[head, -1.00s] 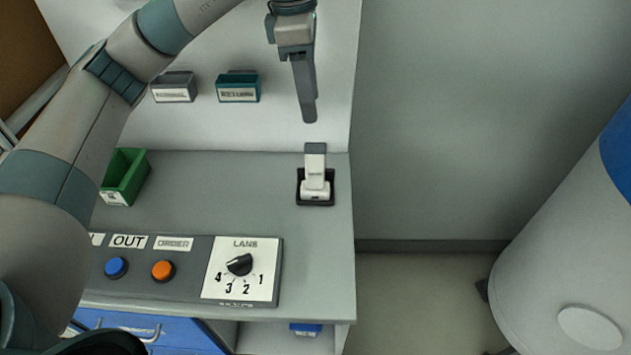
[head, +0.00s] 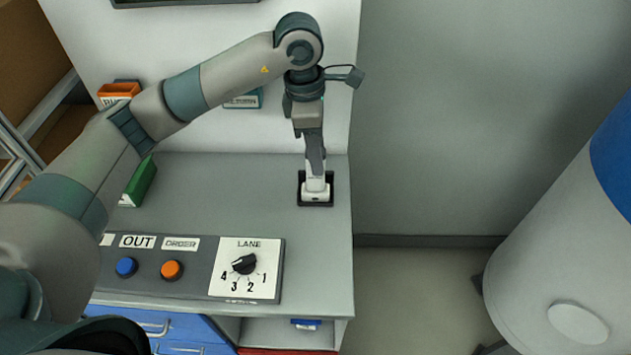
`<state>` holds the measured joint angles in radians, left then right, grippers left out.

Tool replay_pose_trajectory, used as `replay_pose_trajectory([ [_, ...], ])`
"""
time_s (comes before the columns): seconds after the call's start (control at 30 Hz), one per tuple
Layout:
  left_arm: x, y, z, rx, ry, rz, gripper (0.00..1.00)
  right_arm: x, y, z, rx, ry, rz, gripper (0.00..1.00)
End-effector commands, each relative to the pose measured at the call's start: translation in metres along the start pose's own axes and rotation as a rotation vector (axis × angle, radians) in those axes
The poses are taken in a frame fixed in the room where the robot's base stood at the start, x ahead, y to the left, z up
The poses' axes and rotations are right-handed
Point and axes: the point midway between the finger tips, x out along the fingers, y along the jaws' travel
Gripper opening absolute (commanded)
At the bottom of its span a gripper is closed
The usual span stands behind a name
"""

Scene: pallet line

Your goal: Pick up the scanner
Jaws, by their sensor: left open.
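The scanner (head: 315,190) is a small white device standing upright in a black square holder (head: 302,203) at the right end of the grey worktop. My left gripper (head: 316,169) points straight down over it, with its fingers at the scanner's upper part. The gripper hides the scanner's dark top. The jaws are open; the finger seen edge-on overlaps the scanner, and I cannot tell whether it touches. My right gripper is not in the picture.
A control panel (head: 190,286) with blue and orange buttons and a lane dial lies at the front of the worktop (head: 235,190). Small bins hang on the back wall.

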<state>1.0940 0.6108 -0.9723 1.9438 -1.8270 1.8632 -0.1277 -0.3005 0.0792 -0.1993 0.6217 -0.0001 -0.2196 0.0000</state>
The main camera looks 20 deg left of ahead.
Motion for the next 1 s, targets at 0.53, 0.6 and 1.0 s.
replay_pose_trajectory([
  [0.53,0.017,0.004,-0.003,-0.002,0.001,-0.003,0.42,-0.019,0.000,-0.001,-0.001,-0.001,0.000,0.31],
  [0.6,0.025,0.005,-0.005,-0.003,0.002,-0.004,0.42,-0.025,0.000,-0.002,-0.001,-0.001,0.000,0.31],
  [1.0,0.052,0.006,-0.005,0.000,0.000,0.001,0.42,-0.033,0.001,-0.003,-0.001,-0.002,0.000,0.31],
])
